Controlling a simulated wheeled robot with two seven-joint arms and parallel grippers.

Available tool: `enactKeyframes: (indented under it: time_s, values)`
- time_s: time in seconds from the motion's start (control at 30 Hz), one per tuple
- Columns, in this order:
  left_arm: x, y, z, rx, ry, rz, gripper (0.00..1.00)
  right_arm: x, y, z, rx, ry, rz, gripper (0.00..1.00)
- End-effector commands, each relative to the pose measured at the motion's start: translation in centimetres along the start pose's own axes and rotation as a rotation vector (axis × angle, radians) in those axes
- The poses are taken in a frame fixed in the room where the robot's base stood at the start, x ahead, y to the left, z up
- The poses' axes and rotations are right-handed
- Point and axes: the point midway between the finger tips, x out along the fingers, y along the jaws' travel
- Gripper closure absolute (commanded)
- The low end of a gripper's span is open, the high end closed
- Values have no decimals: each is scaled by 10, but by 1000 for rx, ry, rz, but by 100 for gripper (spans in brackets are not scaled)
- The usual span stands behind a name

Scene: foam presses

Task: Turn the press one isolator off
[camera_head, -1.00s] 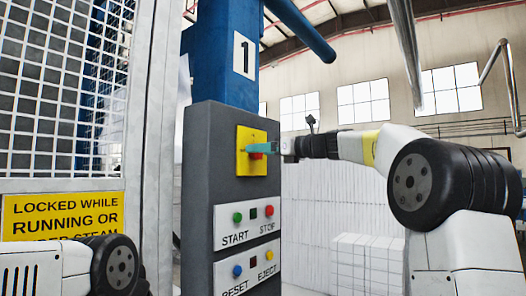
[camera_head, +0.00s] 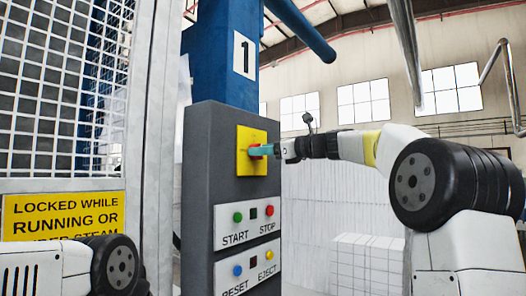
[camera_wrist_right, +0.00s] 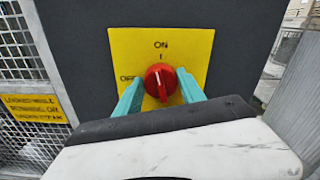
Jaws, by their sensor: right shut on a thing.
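The press one isolator is a red rotary knob (camera_wrist_right: 161,80) on a yellow plate (camera_head: 252,165), set in the dark grey control column below a "1" sign. In the right wrist view the plate (camera_wrist_right: 190,45) reads ON at the top and OFF at the left. The knob's ridge stands about upright, in line with ON. My right gripper (camera_head: 256,151) has its teal fingers on either side of the knob, and in the right wrist view the fingers (camera_wrist_right: 160,88) close on it. The knob is partly hidden by the fingers in the head view. My left gripper is out of view.
Below the isolator are START and STOP buttons (camera_head: 253,211) and RESET and EJECT buttons (camera_head: 253,270). A mesh guard with a yellow sign (camera_head: 63,216) stands at the left. White blocks (camera_head: 365,262) are stacked at the right.

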Motion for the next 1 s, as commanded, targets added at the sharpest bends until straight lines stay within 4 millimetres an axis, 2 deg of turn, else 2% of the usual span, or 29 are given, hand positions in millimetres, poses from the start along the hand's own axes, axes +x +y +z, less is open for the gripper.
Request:
enactKeyframes:
  time_s: [1.0]
  values:
    - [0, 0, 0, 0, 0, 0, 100, 0, 4, -3, -957, 1, 0, 94]
